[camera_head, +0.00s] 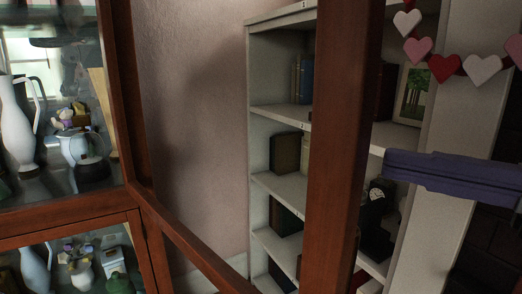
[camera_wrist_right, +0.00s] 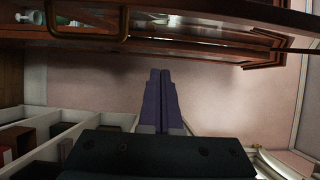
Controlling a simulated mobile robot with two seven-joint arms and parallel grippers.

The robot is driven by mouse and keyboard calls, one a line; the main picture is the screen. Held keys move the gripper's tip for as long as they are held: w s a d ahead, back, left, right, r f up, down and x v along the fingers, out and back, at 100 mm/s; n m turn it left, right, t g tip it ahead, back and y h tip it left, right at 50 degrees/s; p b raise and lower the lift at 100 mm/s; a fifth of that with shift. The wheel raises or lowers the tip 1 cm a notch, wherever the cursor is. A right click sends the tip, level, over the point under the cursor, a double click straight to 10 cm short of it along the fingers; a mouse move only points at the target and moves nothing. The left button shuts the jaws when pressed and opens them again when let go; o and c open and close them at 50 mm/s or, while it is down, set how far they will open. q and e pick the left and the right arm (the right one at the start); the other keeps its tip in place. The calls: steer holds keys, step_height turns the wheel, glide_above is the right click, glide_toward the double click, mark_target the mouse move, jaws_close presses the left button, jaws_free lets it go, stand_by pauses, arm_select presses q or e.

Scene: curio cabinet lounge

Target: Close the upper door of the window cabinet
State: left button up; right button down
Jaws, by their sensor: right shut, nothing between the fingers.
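The window cabinet (camera_head: 132,110) stands at the left in the head view, with a red-brown wooden frame and glass panes. Its upper door (camera_head: 343,120) stands open, swung out across the view; its bottom rail (camera_head: 195,245) runs from the cabinet to the upright stile. My right gripper (camera_head: 390,164) is purple, shut and empty, just right of that stile, pointing left. In the right wrist view the shut fingers (camera_wrist_right: 161,73) point up toward red-brown woodwork (camera_wrist_right: 200,40) with a bar handle (camera_wrist_right: 86,36). Contact with the door cannot be told. My left gripper is not in view.
A pale bookshelf (camera_head: 282,113) with books stands behind the door, a heart garland (camera_head: 445,68) hanging at its upper right. White and dark vessels (camera_head: 18,125) stand inside the cabinet. A bare pinkish wall (camera_head: 200,100) lies between cabinet and bookshelf.

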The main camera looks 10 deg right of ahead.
mark_target(287, 165)
steer(key=w+a+p, duration=0.1)
steer(key=a, duration=0.2)
steer(key=w+a+p, duration=0.1)
steer(key=a+p, duration=0.1)
steer(key=a, duration=0.1)
steer(key=w+a+p, duration=0.1)
steer(key=a+p, duration=0.1)
steer(key=a, duration=0.2)
steer(key=shift+w, duration=0.3)
steer(key=shift+s+a+f, duration=0.1)
steer(key=shift+s+a, duration=0.1)
steer(key=shift+a, duration=0.1)
